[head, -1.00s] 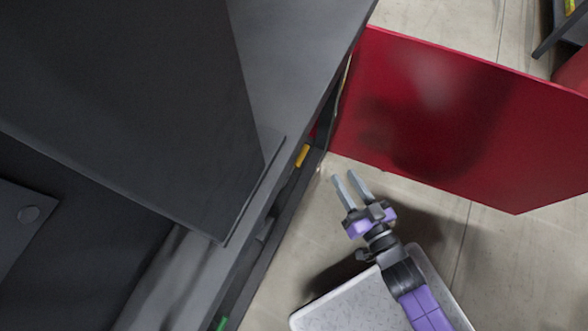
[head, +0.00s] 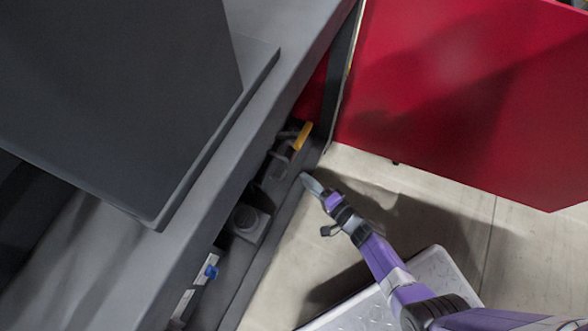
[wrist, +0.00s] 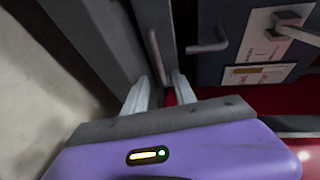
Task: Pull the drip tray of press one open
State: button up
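My gripper (head: 312,184) is at the front edge of the open lower bay of a dark grey machine in the head view. In the wrist view its two pale fingers (wrist: 161,78) stand apart, and I see nothing clearly held between them. Just beyond the fingertips is a thin upright grey bar (wrist: 154,52), perhaps a handle, near a grey upright panel. I cannot tell whether the fingers touch it. A second grey bent handle (wrist: 208,42) sits to the right. I cannot tell for sure which part is the drip tray.
An open red door (head: 450,100) stands right of the bay. In the wrist view a panel carries a white plate with a switch (wrist: 288,28).

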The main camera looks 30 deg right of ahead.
jog(key=b+x, duration=0.3)
jog(key=x, duration=0.3)
jog(key=shift+f, duration=0.15)
jog(key=shift+w+a+b, duration=0.15)
jog(key=shift+w+b, duration=0.2)
jog(key=shift+w, duration=0.3)
grip_shut()
dwell(0.7)
